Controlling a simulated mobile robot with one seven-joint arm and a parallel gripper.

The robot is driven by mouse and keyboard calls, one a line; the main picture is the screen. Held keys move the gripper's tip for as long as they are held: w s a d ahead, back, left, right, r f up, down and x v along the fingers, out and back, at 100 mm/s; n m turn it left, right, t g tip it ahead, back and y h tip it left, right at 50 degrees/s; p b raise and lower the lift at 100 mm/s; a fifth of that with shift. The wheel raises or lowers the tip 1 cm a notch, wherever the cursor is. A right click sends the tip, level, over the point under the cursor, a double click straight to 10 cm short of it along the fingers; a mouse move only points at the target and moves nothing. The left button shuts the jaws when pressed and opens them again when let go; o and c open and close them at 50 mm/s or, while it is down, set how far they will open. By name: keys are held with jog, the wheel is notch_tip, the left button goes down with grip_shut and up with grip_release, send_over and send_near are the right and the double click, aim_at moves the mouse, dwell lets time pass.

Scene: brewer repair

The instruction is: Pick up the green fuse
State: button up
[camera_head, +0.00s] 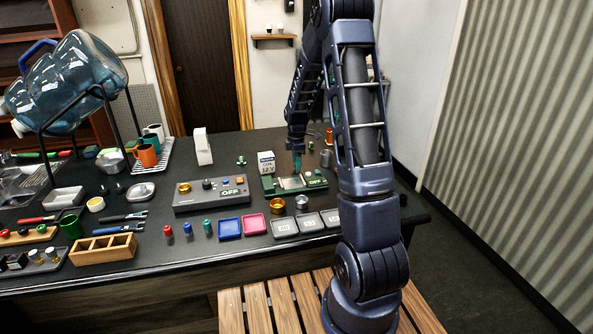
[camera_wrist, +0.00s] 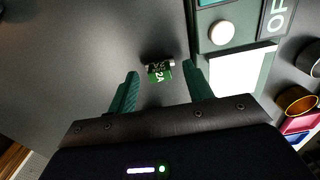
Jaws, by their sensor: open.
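The green fuse (camera_wrist: 159,73) lies on the dark bench top in the wrist view. It has metal end caps and a "2A" label. My gripper (camera_wrist: 161,75) is open, with one teal finger to each side of the fuse. I see a gap between the fuse and both fingers. I cannot make out the fuse clearly in the head view.
The green device also shows in the wrist view (camera_wrist: 207,55), close beside the right finger. A white box (camera_head: 266,162) stands just left of my gripper. A grey control box (camera_head: 212,195), brass cup (camera_head: 277,206) and coloured trays (camera_head: 229,228) stand nearer the front.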

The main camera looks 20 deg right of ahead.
jog(key=c, duration=1.1)
jog(key=shift+o, duration=0.2)
notch_tip(320, 180, up, 20)
